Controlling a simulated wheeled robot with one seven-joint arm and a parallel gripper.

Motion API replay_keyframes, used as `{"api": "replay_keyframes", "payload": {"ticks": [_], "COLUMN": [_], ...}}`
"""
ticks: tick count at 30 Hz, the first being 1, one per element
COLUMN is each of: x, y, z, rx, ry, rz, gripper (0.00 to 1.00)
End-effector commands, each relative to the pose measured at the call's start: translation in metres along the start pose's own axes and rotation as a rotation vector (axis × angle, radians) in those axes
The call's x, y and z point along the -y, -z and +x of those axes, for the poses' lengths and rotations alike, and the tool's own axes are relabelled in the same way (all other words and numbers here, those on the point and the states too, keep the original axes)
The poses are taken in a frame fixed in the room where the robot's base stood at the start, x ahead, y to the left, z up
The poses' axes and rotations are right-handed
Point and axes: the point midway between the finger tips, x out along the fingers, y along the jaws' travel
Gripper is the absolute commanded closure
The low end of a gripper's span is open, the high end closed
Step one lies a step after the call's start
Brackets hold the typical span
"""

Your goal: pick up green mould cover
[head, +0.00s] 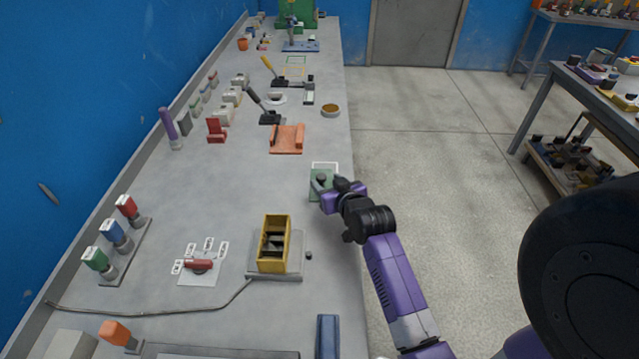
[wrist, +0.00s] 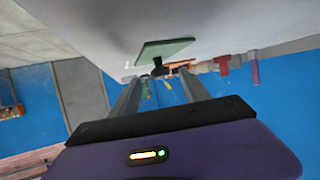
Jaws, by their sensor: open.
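The green mould cover (head: 317,194) is a flat green plate with a dark knob, lying near the right edge of the long grey bench. My purple gripper (head: 328,185) is low over it from the right and hides part of it in the head view. In the wrist view, which is upside down, the green cover (wrist: 165,45) shows just beyond the fingertips. Its black knob (wrist: 158,66) appears between the two open fingers of my gripper (wrist: 160,77). I cannot tell whether a finger touches the knob.
A yellow open mould box (head: 274,246) on a grey plate stands nearer on the bench. An orange fixture (head: 287,139) and black toggle clamps are farther back. A white outline (head: 325,165) is marked just behind the cover. The bench left of the cover is clear.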

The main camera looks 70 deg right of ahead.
Motion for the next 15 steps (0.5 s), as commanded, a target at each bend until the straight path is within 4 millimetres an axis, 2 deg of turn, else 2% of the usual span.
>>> {"api": "replay_keyframes", "payload": {"ticks": [6, 9, 15], "x": [0.002, 0.002, 0.002], "y": [0.009, 0.006, 0.006], "z": [0.028, 0.040, 0.048], "rx": [-0.001, 0.000, -0.002], "ry": [0.000, 0.001, 0.000], "rz": [0.000, 0.000, 0.000], "gripper": [0.46, 0.46, 0.46]}}
